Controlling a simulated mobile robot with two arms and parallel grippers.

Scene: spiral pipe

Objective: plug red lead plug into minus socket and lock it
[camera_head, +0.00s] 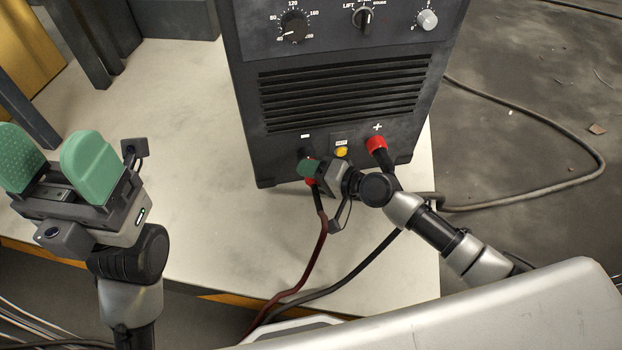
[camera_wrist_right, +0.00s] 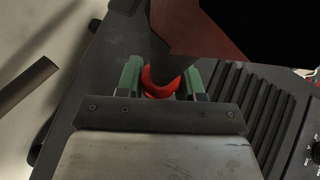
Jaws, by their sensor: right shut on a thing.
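The red lead plug (camera_head: 311,182) is at the minus socket (camera_head: 306,152) on the lower left of the welding machine's front panel. My right gripper (camera_head: 312,170) is shut on it. In the right wrist view the plug's red collar (camera_wrist_right: 160,82) sits between the two green fingers. The gripper covers most of the plug in the head view, so I cannot tell how deep it sits or how it is turned. The red lead (camera_head: 318,245) hangs down from it. My left gripper (camera_head: 48,170) is open and empty, over the table's left side.
The welding machine (camera_head: 345,100) stands on a pale table (camera_head: 190,130). A red-collared plug (camera_head: 376,144) is at the plus socket, close to my right wrist. A yellow button (camera_head: 341,152) lies between the sockets. A dark cable (camera_head: 350,275) runs across the table front. The table's left middle is clear.

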